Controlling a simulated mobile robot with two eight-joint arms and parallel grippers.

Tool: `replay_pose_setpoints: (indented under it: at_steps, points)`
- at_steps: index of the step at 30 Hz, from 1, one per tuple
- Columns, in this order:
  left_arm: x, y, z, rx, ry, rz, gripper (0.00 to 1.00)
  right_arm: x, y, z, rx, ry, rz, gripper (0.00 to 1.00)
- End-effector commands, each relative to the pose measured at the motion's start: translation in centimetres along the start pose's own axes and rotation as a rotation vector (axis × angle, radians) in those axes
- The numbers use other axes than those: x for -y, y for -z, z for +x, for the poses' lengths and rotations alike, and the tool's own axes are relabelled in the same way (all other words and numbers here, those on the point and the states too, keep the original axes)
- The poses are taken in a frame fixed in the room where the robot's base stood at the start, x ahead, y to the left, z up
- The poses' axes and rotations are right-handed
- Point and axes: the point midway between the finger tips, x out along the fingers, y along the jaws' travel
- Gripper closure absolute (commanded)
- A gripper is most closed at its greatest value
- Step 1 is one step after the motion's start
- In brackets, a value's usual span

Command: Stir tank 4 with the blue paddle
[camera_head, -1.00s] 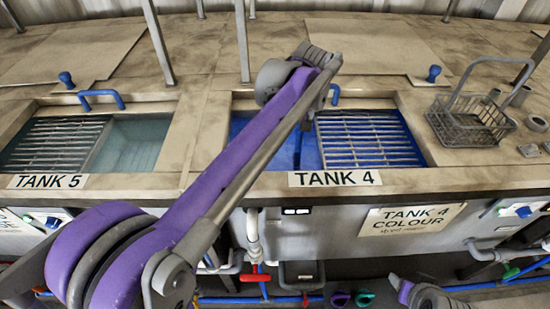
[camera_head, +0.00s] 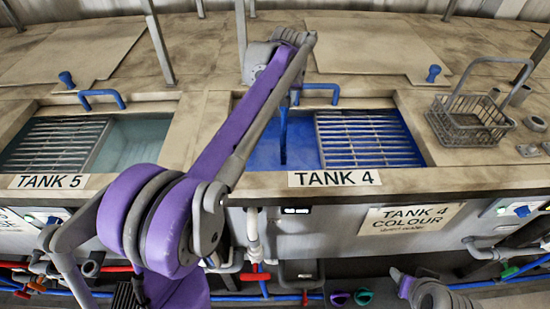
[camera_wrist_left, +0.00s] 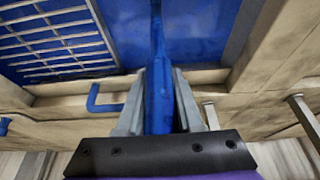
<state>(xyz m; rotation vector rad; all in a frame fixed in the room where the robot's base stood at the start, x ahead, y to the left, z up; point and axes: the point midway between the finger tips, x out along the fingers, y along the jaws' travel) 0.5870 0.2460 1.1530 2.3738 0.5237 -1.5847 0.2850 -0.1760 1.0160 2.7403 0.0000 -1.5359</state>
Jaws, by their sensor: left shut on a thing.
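Tank 4 (camera_head: 335,179) is open at the front centre, with dark blue liquid (camera_head: 303,150) in its left part and a metal grate over its right part. The blue paddle (camera_head: 283,135) stands nearly upright in the open liquid, its lower end hidden. In the left wrist view, my left gripper (camera_wrist_left: 163,88) is shut on the blue paddle (camera_wrist_left: 159,95), whose shaft reaches out over the blue liquid. In the head view, that gripper is mostly hidden behind my arm. A part of my right arm shows at the lower right; its jaws cannot be made out.
The grate (camera_head: 368,138) borders the open liquid on the right. A blue handle (camera_head: 318,88) stands at the tank's back edge. A wire basket (camera_head: 470,120) sits on the deck at the right. Tank 5 (camera_head: 48,182) lies at the left, with pale teal liquid.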

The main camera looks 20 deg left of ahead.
Motion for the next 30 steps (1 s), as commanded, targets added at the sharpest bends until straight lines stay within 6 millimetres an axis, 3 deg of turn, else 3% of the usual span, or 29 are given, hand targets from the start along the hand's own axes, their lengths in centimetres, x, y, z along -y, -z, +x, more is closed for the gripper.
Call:
replay_pose_setpoints:
  at_steps: [16, 23, 30]
  points:
    - [8.4, 0.1, 0.0, 0.000, 0.001, -0.003, 1.00, 0.0, -0.4, 0.2, 0.005, 0.000, 0.000, 0.45]
    - [9.4, -0.2, -0.1, 0.000, 0.000, 0.001, 1.00, 0.0, -0.5, 0.2, 0.006, 0.000, 0.000, 0.45]
    - [9.3, -3.0, -1.2, 0.001, 0.000, 0.001, 1.00, 0.0, -1.1, 0.5, 0.013, 0.000, 0.000, 0.45]
